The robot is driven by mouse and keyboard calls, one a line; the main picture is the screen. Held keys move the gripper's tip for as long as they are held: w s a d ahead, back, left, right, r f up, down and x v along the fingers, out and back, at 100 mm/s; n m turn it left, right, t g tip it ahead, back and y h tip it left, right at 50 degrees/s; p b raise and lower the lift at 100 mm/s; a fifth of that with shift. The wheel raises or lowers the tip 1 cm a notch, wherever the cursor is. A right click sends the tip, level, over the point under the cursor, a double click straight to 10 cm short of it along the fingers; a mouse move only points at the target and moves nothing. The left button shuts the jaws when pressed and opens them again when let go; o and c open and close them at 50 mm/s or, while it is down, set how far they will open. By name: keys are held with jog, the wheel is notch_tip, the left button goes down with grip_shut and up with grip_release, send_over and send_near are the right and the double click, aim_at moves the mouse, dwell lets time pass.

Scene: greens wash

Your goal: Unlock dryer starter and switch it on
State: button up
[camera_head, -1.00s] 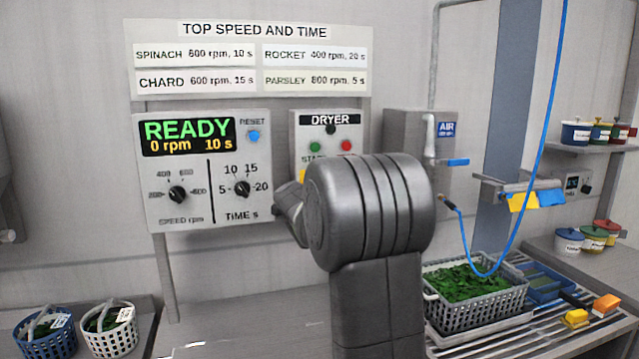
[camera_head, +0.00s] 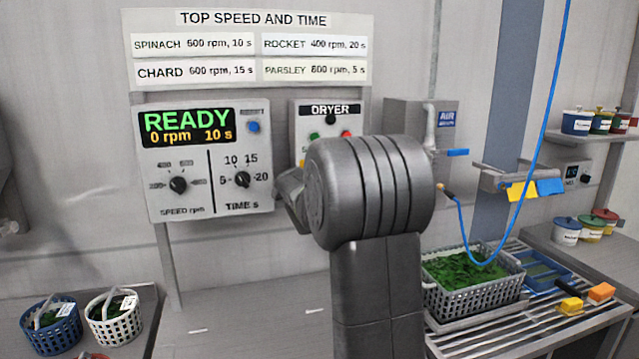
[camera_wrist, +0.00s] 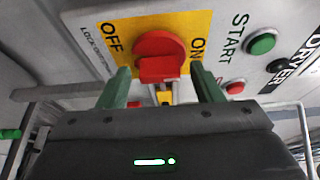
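The dryer starter box (camera_head: 300,112) is on the wall, mostly hidden behind my arm in the head view. In the wrist view it shows a red rotary switch (camera_wrist: 160,55) on a yellow plate marked OFF and ON, a green START button (camera_wrist: 262,44) and a red button (camera_wrist: 235,87). A small yellow and metal piece (camera_wrist: 164,97) sits below the red switch; I cannot tell whether it is a lock. My gripper (camera_wrist: 167,82) is open, its two green fingers apart on either side below the red switch. Nothing is clearly held.
The control panel (camera_head: 203,160) left of the starter reads READY, 0 rpm, 10 s. An air valve box (camera_head: 415,118) and a hanging blue hose (camera_head: 545,120) are to the right. A basket of greens (camera_head: 475,297) stands on the slatted rack. The bench at left centre is mostly clear.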

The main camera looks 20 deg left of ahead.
jog(key=b+v, duration=0.2)
jog(key=v, duration=1.1)
jog(key=shift+s, duration=0.4)
jog(key=shift+w, duration=0.1)
jog(key=p+x, duration=0.2)
jog(key=x, duration=1.1)
jog(key=shift+w, duration=0.3)
